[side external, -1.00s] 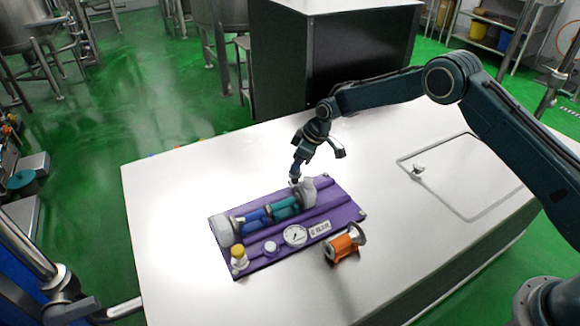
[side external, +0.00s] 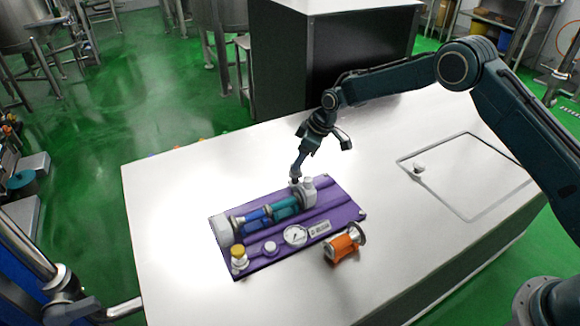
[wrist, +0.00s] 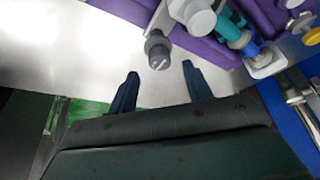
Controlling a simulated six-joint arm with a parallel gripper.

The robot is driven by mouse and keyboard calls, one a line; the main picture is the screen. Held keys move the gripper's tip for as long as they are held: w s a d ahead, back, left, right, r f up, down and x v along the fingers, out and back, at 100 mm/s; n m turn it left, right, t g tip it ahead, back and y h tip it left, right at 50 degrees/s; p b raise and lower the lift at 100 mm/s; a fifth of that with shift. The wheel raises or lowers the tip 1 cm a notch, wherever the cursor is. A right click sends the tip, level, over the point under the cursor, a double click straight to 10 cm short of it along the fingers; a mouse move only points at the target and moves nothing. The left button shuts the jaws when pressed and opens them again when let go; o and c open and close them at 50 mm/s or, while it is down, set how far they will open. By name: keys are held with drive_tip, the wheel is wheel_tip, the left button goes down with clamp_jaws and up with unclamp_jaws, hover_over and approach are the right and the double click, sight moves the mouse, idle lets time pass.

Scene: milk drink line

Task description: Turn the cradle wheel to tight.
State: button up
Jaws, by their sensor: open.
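The cradle wheel is a small dark grey knob (wrist: 158,52) on a short shaft at the cradle's pale end block (wrist: 198,18) in the wrist view. The same end block (side external: 309,191) stands at the far right end of the cradle in the side view. My gripper (wrist: 160,70) is open and empty, its fingers spread to either side of the wheel's line. The wheel appears just ahead of the fingertips; I cannot tell whether they touch it. In the side view my gripper (side external: 321,160) is over the cradle's far end, and the wheel is hard to make out there.
The purple base (side external: 335,209) carries blue and teal pipe pieces (side external: 286,207), a round gauge (side external: 296,236) and a yellow-capped fitting (side external: 239,258). An orange part (side external: 342,246) lies beside it. The white worktop (side external: 170,215) is clear to the left.

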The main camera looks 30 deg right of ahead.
drive_tip(key=v, duration=1)
drive_tip(key=shift+r, duration=0.3)
drive_tip(key=shift+s+d, duration=0.1)
drive_tip(key=shift+s, duration=0.05)
drive_tip(key=s+d+r+m+t+h, duration=0.1)
drive_tip(key=s+d+r+m, duration=0.15)
drive_tip(key=s+r, duration=0.7)
drive_tip(key=s+d+r+m, duration=0.1)
drive_tip(key=s+d+r, duration=0.2)
drive_tip(key=s+r, duration=0.6)
drive_tip(key=s+d+m+h, duration=0.1)
drive_tip(key=s+d+m, duration=0.1)
drive_tip(key=s, duration=1)
drive_tip(key=s+d+m+t+h, duration=0.1)
drive_tip(key=s+d+m, duration=0.1)
drive_tip(key=s, duration=1.1)
drive_tip(key=shift+r+m, duration=0.4)
drive_tip(key=shift+m, duration=0.25)
drive_tip(key=shift+w, duration=0.1)
